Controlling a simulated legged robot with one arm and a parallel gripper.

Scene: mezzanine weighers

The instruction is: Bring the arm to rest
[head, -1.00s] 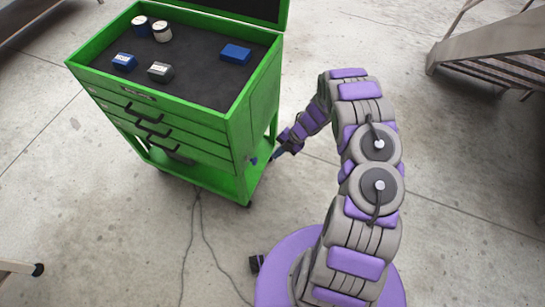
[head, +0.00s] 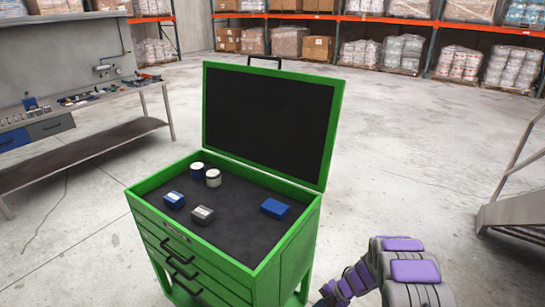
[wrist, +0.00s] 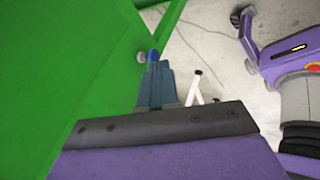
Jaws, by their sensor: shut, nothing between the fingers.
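My gripper (wrist: 156,72) shows in the wrist view with its blue-grey fingers together and nothing held between them. It is close beside the green side of the tool cart (wrist: 60,80); whether it touches the cart I cannot tell. In the head view my purple and grey arm is at the bottom, to the right of the green cart (head: 297,262). The arm bends down toward the cart's side, and the gripper itself is mostly cut off by the bottom edge.
The cart's lid (head: 268,125) stands open. On its dark top lie a blue box (head: 275,208), a blue-and-white box (head: 174,200), a grey box (head: 203,214) and two cans. A workbench (head: 85,150) stands left, metal stairs (head: 512,213) right. Open floor lies behind the cart.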

